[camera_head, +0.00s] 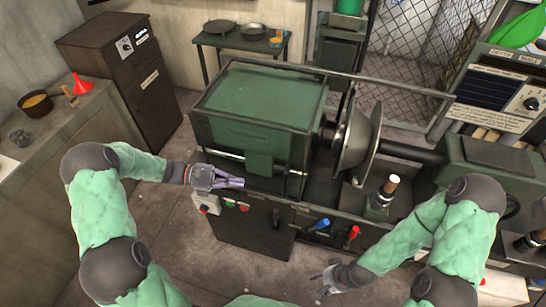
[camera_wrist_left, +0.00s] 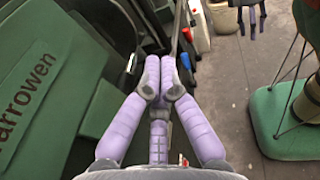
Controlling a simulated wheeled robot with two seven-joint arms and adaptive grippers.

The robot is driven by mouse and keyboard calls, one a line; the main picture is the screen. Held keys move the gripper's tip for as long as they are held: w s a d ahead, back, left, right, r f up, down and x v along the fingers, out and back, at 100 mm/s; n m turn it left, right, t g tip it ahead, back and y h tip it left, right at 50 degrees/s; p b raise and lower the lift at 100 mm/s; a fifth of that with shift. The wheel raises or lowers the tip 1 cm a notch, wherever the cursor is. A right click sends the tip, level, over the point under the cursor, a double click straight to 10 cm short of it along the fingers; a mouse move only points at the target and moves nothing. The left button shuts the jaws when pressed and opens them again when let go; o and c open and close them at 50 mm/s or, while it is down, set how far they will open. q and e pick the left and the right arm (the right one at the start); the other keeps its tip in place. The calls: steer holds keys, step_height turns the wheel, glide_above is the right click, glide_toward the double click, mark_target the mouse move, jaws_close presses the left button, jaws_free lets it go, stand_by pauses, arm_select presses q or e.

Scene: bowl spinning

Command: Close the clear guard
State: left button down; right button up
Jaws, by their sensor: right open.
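A thin dark rail (camera_head: 395,86) runs from the green headstock housing (camera_head: 265,95) across behind the round metal spinning disc (camera_head: 355,138). It may be the guard's frame; I cannot make out a clear panel. My left gripper (camera_head: 241,183) is in front of the housing, just above the control buttons. In the left wrist view its purple fingers (camera_wrist_left: 161,85) come together at the tips with nothing plainly between them. A thin dark bar passes just beyond the tips; contact is unclear. My right gripper (camera_head: 322,282) is open and empty, low in front of the machine.
Blue and red levers (camera_head: 320,225) stick out of the machine's front. A wooden-handled tool post (camera_head: 385,193) stands right of the disc. A bench (camera_head: 60,125) with a pan and red funnel is at left. The floor in front is mostly clear.

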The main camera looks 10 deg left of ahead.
arm_select(q)
step_height(320, 180, up, 4)
steer(key=w+a, duration=0.1)
steer(key=a, duration=0.1)
steer(key=t+h, duration=0.1)
glide_toward(285, 172)
steer(key=shift+n, duration=0.3)
steer(key=x, duration=0.4)
steer(key=f+x, duration=0.1)
steer(key=x, duration=0.1)
steer(key=shift+w+d+b, duration=0.3)
steer(key=shift+w+b, duration=0.05)
steer(key=shift+w, duration=0.05)
arm_select(e)
steer(key=shift+w, duration=0.3)
